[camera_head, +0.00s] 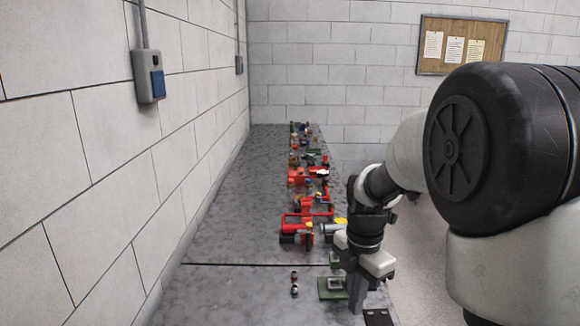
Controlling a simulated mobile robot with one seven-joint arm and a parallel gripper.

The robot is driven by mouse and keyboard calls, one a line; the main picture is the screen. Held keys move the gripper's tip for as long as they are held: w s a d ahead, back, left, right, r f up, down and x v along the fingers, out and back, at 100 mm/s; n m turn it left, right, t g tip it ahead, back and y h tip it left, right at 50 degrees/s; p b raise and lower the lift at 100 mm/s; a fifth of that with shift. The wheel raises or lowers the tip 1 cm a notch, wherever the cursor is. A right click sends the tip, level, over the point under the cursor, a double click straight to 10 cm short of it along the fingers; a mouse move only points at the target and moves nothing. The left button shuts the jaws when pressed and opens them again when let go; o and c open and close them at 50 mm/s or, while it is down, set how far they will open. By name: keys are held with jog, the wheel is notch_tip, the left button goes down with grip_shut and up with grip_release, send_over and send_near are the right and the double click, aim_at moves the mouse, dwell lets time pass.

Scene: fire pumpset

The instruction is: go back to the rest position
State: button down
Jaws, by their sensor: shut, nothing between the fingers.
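My gripper (357,305) hangs at the end of my arm, pointing down over the right edge of the grey bench. Its fingers are together and hold nothing. The fingertips are near a green plate (328,289) on the bench, just to its right; I cannot tell whether they touch anything. My arm comes in from the right and hides part of the bench's right edge.
The grey bench (215,285) runs back along the left block wall. Red pump parts (297,229) and several small fittings line its right side. Small dark pieces (294,283) lie near the front. A wall box (149,77) and notice board (461,46) hang above. The bench's left side is clear.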

jog(key=s+r+m+t, duration=0.2)
jog(key=s+r+m, duration=0.5)
jog(key=m, duration=0.5)
jog(key=s+r+m+t+p, duration=0.1)
jog(key=s+r+m+t, duration=0.2)
jog(key=s+r+m, duration=0.4)
jog(key=s+m, duration=0.4)
jog(key=m, duration=0.1)
jog(key=shift+s+t, duration=0.2)
jog(key=shift+t, duration=0.1)
jog(key=shift+d+r, duration=0.1)
jog(key=shift+d, duration=0.05)
